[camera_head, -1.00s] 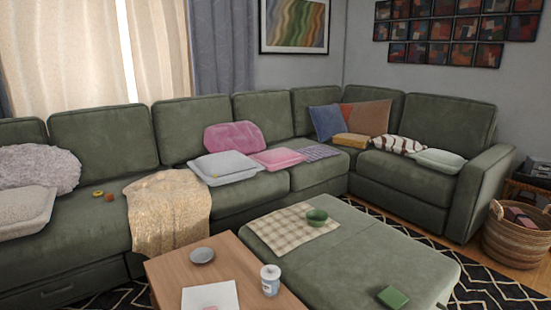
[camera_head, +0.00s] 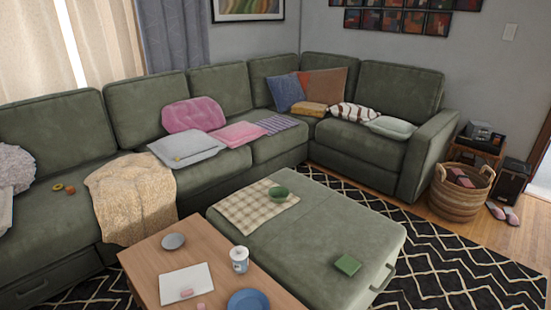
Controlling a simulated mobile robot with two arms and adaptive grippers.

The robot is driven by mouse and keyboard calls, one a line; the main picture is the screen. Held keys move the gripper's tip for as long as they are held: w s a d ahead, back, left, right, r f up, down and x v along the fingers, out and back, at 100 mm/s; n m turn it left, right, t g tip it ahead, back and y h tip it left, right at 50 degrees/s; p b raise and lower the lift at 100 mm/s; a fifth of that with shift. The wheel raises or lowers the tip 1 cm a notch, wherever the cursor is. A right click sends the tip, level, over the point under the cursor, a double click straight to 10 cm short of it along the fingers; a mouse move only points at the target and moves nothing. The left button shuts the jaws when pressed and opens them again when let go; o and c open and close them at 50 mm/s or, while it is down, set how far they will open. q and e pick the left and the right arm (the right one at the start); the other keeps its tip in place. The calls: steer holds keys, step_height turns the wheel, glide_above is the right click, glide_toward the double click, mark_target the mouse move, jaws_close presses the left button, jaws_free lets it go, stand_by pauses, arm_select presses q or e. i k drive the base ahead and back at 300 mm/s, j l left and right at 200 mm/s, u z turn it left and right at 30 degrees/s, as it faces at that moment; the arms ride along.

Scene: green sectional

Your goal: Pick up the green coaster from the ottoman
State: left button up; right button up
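The green coaster (camera_head: 347,265) is a small flat square lying on the near right part of the green ottoman (camera_head: 315,235), close to its right edge. Neither of my grippers is in view.
A wooden coffee table (camera_head: 215,262) at the ottoman's left holds a white cup (camera_head: 239,259), a grey dish (camera_head: 173,241), a blue plate (camera_head: 248,301) and a white sheet (camera_head: 187,284). The sectional (camera_head: 235,93) runs behind. A wicker basket (camera_head: 458,192) stands right; patterned rug (camera_head: 455,265) is open there.

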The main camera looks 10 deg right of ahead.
mark_target(348, 265)
steer(key=l, duration=0.65)
steer(key=i+l, duration=0.15)
steer(key=l, duration=0.55)
